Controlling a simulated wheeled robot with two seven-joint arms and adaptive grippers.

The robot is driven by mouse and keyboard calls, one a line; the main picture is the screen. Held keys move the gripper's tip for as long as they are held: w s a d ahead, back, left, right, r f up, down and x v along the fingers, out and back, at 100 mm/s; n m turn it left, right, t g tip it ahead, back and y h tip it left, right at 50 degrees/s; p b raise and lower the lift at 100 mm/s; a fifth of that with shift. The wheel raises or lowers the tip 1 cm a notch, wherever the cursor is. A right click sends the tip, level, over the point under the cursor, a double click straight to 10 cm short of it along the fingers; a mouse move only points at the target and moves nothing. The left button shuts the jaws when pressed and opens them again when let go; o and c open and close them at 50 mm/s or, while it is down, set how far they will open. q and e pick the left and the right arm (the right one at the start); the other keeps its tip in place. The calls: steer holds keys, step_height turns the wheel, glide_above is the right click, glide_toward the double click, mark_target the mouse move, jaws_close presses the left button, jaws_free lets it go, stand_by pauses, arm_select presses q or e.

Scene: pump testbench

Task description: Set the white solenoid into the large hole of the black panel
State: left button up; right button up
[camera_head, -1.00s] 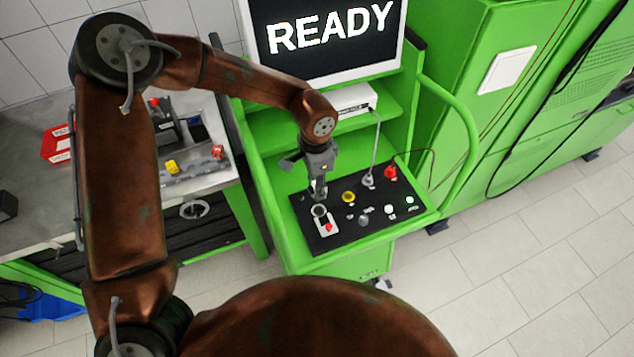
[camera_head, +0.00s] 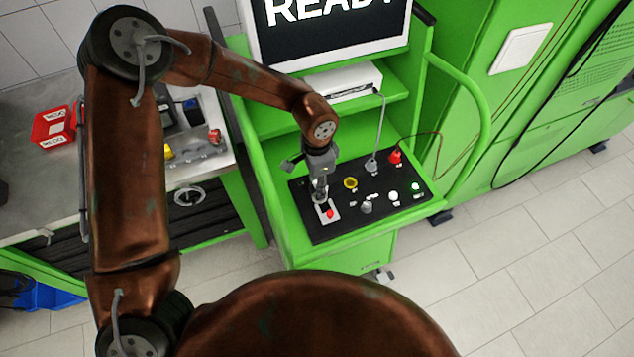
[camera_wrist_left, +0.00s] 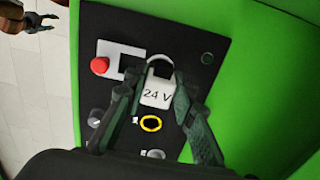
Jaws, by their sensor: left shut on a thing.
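My left gripper (camera_head: 320,194) is shut on the white solenoid. In the left wrist view the solenoid (camera_wrist_left: 157,93) is a white block marked "24 V" with a grey ring at its far end, between the fingers (camera_wrist_left: 157,98). It is low over the left part of the black panel (camera_head: 345,222), which also shows in the wrist view (camera_wrist_left: 195,85). The large hole is not clearly visible; solenoid and gripper cover that area. I cannot tell whether the solenoid touches the panel. My right gripper (camera_wrist_left: 46,24) shows small at the wrist view's corner, its fingers apparently apart.
Beside the solenoid is a white plate with a red button (camera_head: 330,214). A yellow ring (camera_head: 350,183), a grey connector with a cable (camera_head: 371,165), a red knob (camera_head: 395,157) and small lamps occupy the panel. A green rail (camera_head: 478,110) stands at the right.

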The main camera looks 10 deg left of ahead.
arm_select(q)
steer(key=shift+s, duration=0.1)
stand_by(0.8)
steer(key=shift+p, duration=0.35)
stand_by(0.6)
steer(key=shift+f+b, duration=0.6)
steer(key=shift+f, duration=0.45)
stand_by(0.3)
steer(key=o, duration=1.1)
steer(key=shift+o, duration=0.7)
steer(key=shift+a, duration=0.1)
steer(key=shift+o, duration=1.3)
